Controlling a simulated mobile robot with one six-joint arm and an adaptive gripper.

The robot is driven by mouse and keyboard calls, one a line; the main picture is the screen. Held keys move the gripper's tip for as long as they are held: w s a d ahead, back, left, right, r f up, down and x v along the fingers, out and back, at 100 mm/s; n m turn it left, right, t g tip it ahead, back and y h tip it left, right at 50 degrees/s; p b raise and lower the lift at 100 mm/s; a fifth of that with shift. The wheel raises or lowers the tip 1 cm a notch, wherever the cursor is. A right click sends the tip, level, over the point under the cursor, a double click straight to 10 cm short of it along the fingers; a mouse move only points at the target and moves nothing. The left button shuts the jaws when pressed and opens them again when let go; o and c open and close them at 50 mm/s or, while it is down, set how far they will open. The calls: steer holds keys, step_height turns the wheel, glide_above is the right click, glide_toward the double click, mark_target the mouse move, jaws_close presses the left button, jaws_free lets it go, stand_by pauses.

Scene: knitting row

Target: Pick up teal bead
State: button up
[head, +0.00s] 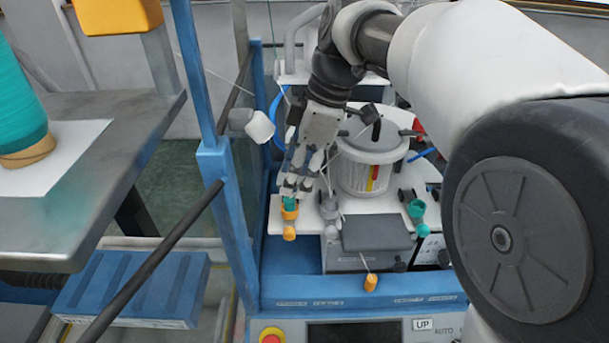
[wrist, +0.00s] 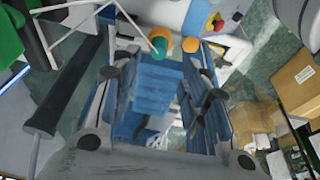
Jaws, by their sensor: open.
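A small teal bead (head: 290,203) sits on an orange holder (head: 290,214) on the white machine top in the head view. My gripper (head: 297,187) points down just above it, with its fingertips close to the bead. In the wrist view the teal bead (wrist: 160,46) shows beyond my fingertips, near the upper middle. My gripper (wrist: 162,82) is open there, with nothing visible held between the fingers. I cannot tell whether a finger touches the bead. A second teal piece (head: 416,208) stands farther right.
A grey holder (head: 329,208) stands just right of the bead. A grey-lidded white drum (head: 368,168) stands behind it. A blue upright post (head: 214,200) rises at left. A teal yarn cone (head: 18,105) stands on the left table. Cardboard boxes (wrist: 292,80) show in the wrist view.

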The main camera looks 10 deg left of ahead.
mark_target(289, 198)
steer(key=b+x, duration=0.1)
steer(key=x, duration=0.4)
steer(key=shift+w+f, duration=0.15)
steer(key=shift+f, duration=0.25)
steer(key=shift+c, duration=0.6)
steer(key=c, duration=0.7)
